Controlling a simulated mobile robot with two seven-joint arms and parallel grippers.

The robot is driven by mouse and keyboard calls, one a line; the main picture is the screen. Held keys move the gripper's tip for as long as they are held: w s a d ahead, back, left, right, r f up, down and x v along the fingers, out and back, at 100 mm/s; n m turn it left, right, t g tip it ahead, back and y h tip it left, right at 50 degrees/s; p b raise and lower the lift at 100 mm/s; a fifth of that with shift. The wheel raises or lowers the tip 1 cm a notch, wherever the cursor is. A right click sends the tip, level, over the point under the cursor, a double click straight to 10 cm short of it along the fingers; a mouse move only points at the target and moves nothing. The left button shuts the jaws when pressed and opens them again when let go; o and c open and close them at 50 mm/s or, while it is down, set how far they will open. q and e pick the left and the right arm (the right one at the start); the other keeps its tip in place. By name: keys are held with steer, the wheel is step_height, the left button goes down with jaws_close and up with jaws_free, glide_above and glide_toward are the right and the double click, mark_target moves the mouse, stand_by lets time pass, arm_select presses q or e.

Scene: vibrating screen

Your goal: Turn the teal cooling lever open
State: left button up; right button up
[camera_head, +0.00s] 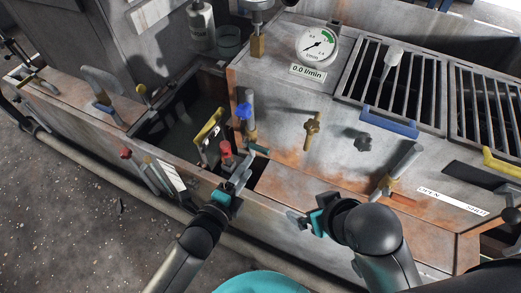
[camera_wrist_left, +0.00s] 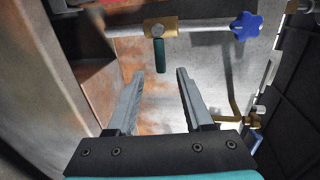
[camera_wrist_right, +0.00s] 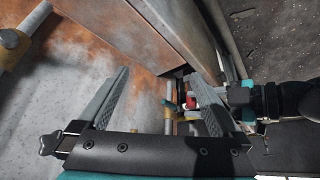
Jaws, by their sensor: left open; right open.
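The teal cooling lever (camera_wrist_left: 159,55) hangs from a brass valve (camera_wrist_left: 160,28) on a grey pipe in the left wrist view. In the head view the lever (camera_head: 259,149) shows as a short teal handle by the fingertips of my left gripper (camera_head: 243,168). My left gripper (camera_wrist_left: 160,76) is open. The lever's free end appears in line with the gap between its fingertips; I cannot tell whether it is inside the gap. My right gripper (camera_head: 308,222) is open and empty over the front of the machine, away from the lever.
A blue star knob (camera_wrist_left: 245,26) sits right of the valve on the same pipe. A dial gauge (camera_head: 317,44) stands above a "0.0 l/min" label (camera_head: 307,71). A red knob (camera_head: 225,149) and a yellow handle (camera_head: 208,127) are close to my left gripper. Barred screens (camera_head: 395,85) lie at the back right.

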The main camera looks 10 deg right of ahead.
mark_target(259, 151)
arm_select(q)
steer(key=shift+b+x, duration=2.25)
steer(key=shift+x, duration=2.25)
arm_select(e)
steer(key=w+a+r+t+y, duration=0.1)
steer(key=w+a+t+y, duration=0.3)
steer(key=a+t, duration=0.4)
steer(key=shift+w+a+r, duration=0.15)
steer(key=shift+w+a, duration=0.15)
steer(key=shift+a, duration=0.1)
arm_select(q)
steer(key=shift+c, duration=0.3)
jaws_close()
